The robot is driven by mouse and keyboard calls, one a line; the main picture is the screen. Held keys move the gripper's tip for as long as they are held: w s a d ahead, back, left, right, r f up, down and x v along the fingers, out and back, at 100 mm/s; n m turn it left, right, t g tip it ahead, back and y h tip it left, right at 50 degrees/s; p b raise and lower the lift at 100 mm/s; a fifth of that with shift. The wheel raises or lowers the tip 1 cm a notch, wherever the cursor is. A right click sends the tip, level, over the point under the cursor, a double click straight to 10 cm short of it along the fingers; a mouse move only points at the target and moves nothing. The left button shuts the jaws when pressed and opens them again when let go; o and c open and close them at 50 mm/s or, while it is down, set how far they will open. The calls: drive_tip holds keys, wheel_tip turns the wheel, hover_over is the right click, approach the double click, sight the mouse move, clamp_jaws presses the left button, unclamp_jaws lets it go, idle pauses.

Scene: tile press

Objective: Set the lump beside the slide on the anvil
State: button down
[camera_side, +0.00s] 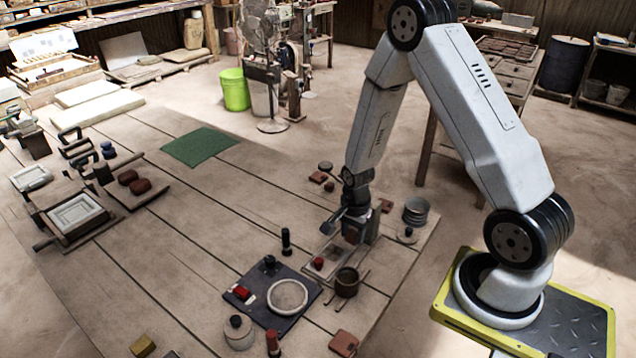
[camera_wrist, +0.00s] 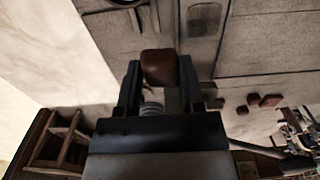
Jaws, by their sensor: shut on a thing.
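My gripper (camera_side: 356,226) is low over the right end of the wooden table in the side view. It is shut on a reddish-brown lump (camera_wrist: 158,68), which sits between the fingers in the wrist view. The lump also shows small and partly covered in the side view (camera_side: 352,236). A flat framed plate (camera_side: 345,262) lies just below and in front of my gripper. A small red piece (camera_side: 318,263) is at its left. I cannot tell which parts are the anvil and the slide, nor whether the lump touches anything below.
A dark plate with a pale ring (camera_side: 287,297) lies left of my gripper, near a brown pot (camera_side: 347,282). Stacked metal tins (camera_side: 416,211) stand to the right. Two brown lumps (camera_side: 140,186) lie on a far-left board. The table between is mostly clear around a green mat (camera_side: 200,147).

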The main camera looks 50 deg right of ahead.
hover_over(333, 252)
drive_tip(key=shift+s+f, duration=0.15)
drive_tip(key=shift+f, duration=1.4)
drive_tip(key=shift+s+f, duration=0.1)
drive_tip(key=shift+f, duration=1.4)
drive_tip(key=shift+f, duration=0.1)
drive_tip(key=shift+w+d+f, duration=0.1)
drive_tip(key=shift+w+f, duration=0.1)
drive_tip(key=shift+f, duration=1.55)
drive_tip(key=shift+f, duration=0.15)
drive_tip(key=shift+c, duration=1.1)
unclamp_jaws()
wheel_tip(333, 252, up, 12)
drive_tip(key=shift+r, duration=0.2)
